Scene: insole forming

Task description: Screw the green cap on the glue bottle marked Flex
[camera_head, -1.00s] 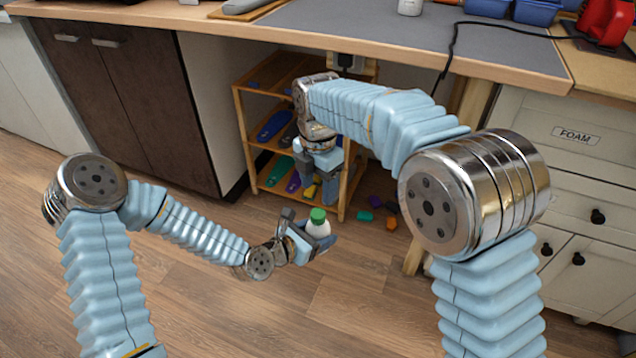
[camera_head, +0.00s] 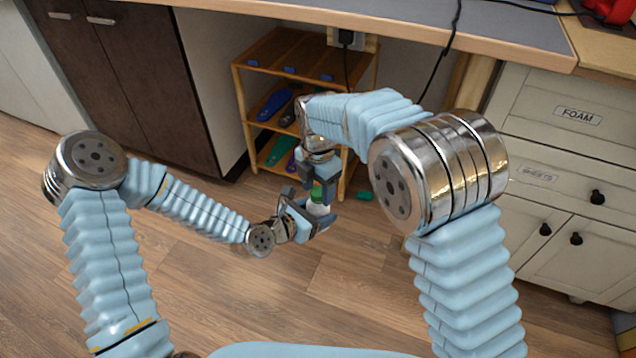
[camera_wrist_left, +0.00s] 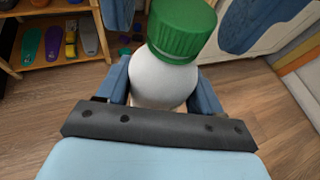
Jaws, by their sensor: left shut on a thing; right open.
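A white glue bottle (camera_wrist_left: 158,82) with a green cap (camera_wrist_left: 182,28) on its top is held in my left gripper (camera_head: 310,220), whose fingers are shut on the bottle's body. The bottle looks about upright. No label shows in the left wrist view. In the head view the green cap (camera_head: 317,191) is partly hidden by my right gripper (camera_head: 318,184), which has its fingers around or just above it. The right gripper is open. I cannot tell whether its fingers touch the cap, nor how tightly the cap sits.
A wooden shelf rack (camera_head: 240,95) with coloured insoles stands behind the grippers. Some small pieces (camera_head: 364,195) lie on the floor by it. A workbench (camera_head: 400,30) runs across the back, with a FOAM drawer unit (camera_head: 560,120) at right. The floor in front is clear.

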